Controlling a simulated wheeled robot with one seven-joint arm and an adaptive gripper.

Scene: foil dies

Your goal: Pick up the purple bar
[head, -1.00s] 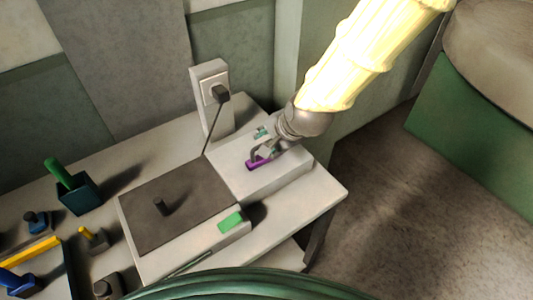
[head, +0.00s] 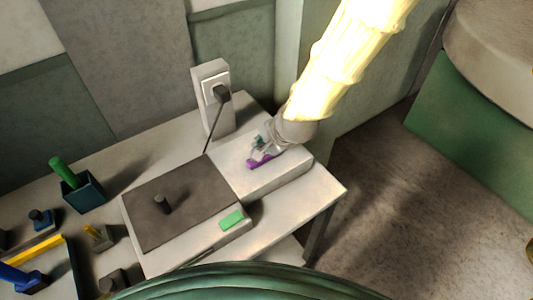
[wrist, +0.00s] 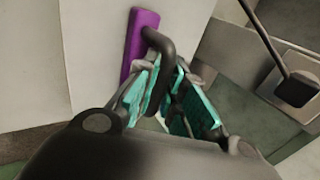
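The purple bar (head: 265,161) lies on top of the white raised block (head: 292,177) at the right of the table. It also shows upper left of centre in the wrist view (wrist: 139,45). A dark curved piece like a handle arches from beside the bar toward my gripper. Whether it joins the bar is hard to tell. My gripper (head: 260,147) is just above and beside the bar, low over the block. In the wrist view my gripper (wrist: 170,88) has its teal pads apart, with the curved piece near the left pad. The purple bar itself is not between the pads.
A white upright post with a socket and black plug (head: 219,92) stands close behind, its cord running down. A dark plate with a knob (head: 178,212) lies left. A green bar (head: 232,219) is in front. A dark cup with a green stick (head: 84,193) stands far left.

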